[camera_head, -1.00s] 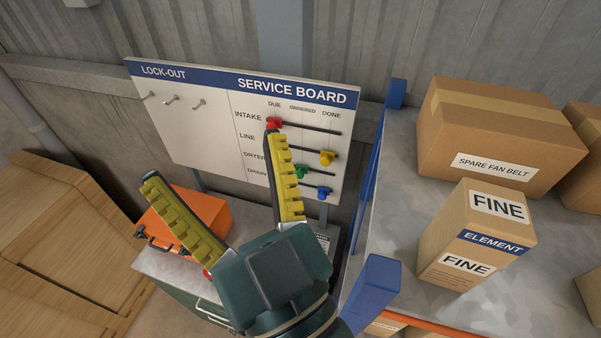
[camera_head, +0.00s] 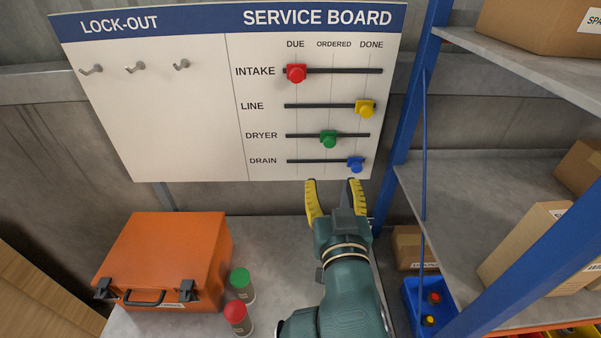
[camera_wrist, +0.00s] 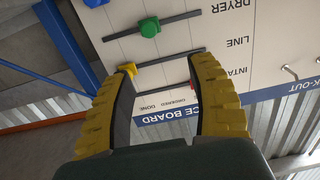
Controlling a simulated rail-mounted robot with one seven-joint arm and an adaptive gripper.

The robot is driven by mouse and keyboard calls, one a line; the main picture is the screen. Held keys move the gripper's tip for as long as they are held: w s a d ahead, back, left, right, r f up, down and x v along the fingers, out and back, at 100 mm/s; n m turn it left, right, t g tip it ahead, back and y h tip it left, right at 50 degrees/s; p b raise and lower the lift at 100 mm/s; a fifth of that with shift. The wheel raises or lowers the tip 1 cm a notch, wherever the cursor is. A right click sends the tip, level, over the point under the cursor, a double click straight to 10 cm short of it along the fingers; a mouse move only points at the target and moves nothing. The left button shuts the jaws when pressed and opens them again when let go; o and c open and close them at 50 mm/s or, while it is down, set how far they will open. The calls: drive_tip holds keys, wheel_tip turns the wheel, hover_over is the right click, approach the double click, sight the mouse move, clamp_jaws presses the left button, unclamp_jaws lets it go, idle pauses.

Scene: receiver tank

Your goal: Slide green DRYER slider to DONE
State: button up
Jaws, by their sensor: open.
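The green DRYER slider (camera_head: 328,139) sits on its dark rail under the ORDERED column of the white service board (camera_head: 180,120). It also shows in the wrist view (camera_wrist: 149,27), beyond the fingertips and between them. My gripper (camera_head: 334,183) has yellow-padded fingers spread apart and empty. In the head view its fingertips are at the board's lower edge, below the green slider and the blue DRAIN slider (camera_head: 356,164). I see no contact with any slider. The DONE column label (camera_head: 371,45) is at the right end of the rails.
The red INTAKE slider (camera_head: 296,73) is under DUE; the yellow LINE slider (camera_head: 366,108) is under DONE. Blue shelf uprights (camera_head: 408,130) stand close right of the board. An orange case (camera_head: 165,260) and two cans (camera_head: 240,284) are on the bench below. Hooks are at the board's left.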

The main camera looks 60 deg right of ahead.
sight(330, 142)
drive_tip(key=x, duration=0.5)
drive_tip(key=s+x, duration=0.1)
drive_tip(key=x, duration=0.5)
drive_tip(key=d+p+x, duration=0.1)
drive_tip(key=x, duration=0.4)
drive_tip(key=shift+d+f, duration=0.2)
drive_tip(key=shift+f, duration=0.15)
clamp_jaws()
drive_tip(key=shift+r, duration=0.1)
